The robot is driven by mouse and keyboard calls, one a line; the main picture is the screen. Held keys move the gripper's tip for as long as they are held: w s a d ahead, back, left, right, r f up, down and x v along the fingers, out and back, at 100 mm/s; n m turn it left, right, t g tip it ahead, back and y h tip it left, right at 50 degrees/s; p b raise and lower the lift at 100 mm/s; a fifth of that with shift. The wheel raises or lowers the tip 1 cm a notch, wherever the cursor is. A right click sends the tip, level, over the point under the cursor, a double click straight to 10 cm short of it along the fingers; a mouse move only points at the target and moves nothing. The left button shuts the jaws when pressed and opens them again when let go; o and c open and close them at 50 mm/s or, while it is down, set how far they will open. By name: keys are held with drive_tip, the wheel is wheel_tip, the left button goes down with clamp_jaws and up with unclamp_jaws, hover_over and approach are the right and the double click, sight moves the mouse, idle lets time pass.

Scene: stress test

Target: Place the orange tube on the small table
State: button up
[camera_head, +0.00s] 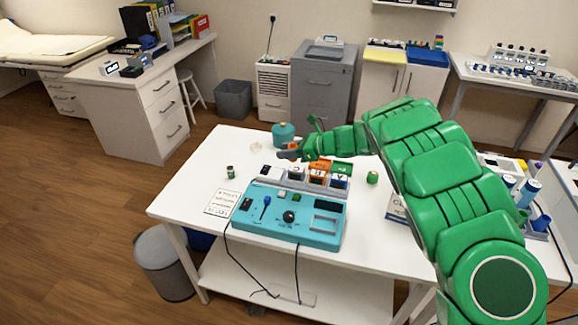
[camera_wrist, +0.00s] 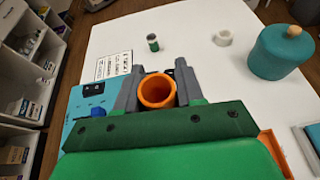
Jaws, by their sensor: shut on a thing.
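The orange tube (camera_wrist: 157,91) is between the two grey fingers of my gripper (camera_wrist: 157,85) in the wrist view, its round open end facing the camera. My gripper is shut on it. In the head view my gripper (camera_head: 288,153) is above the white table (camera_head: 205,172), behind the turquoise device; a little orange shows at its fingers. Whether the tube touches anything below cannot be told. This white table has a lower shelf. I cannot tell which table in view is the small table.
On the white table are a turquoise device (camera_head: 270,220), a turquoise lidded pot (camera_head: 284,133), a small green jar (camera_head: 230,172), a white ring (camera_wrist: 223,38) and a printed card (camera_head: 222,203). The table's left part has free room. A grey bin (camera_head: 163,265) stands beside it.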

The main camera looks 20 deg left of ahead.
drive_tip(key=shift+w+a+f, duration=0.45)
drive_tip(key=shift+w+a, duration=0.1)
drive_tip(key=shift+w, duration=0.4)
drive_tip(key=shift+w+a+f, duration=0.45)
drive_tip(key=shift+w+a, duration=0.05)
drive_tip(key=shift+w, duration=0.5)
drive_tip(key=shift+w+a+f, duration=0.45)
drive_tip(key=shift+w+a, duration=0.1)
drive_tip(key=shift+w, duration=0.4)
drive_tip(key=w+f, duration=0.1)
drive_tip(key=w, duration=0.1)
hover_over(281, 162)
drive_tip(key=shift+s+d+f, duration=0.1)
drive_tip(key=shift+s+f, duration=0.1)
drive_tip(key=shift+f, duration=1)
drive_tip(key=shift+s+d+f, duration=0.1)
drive_tip(key=shift+s+f, duration=0.05)
drive_tip(key=shift+f, duration=1.05)
drive_tip(key=shift+a+f, duration=0.1)
drive_tip(key=shift+w+f, duration=0.15)
drive_tip(key=shift+f, duration=0.05)
drive_tip(key=shift+w+a+f, duration=0.1)
drive_tip(key=shift+f, duration=1.55)
drive_tip(key=shift+f, duration=0.1)
drive_tip(key=o, duration=1)
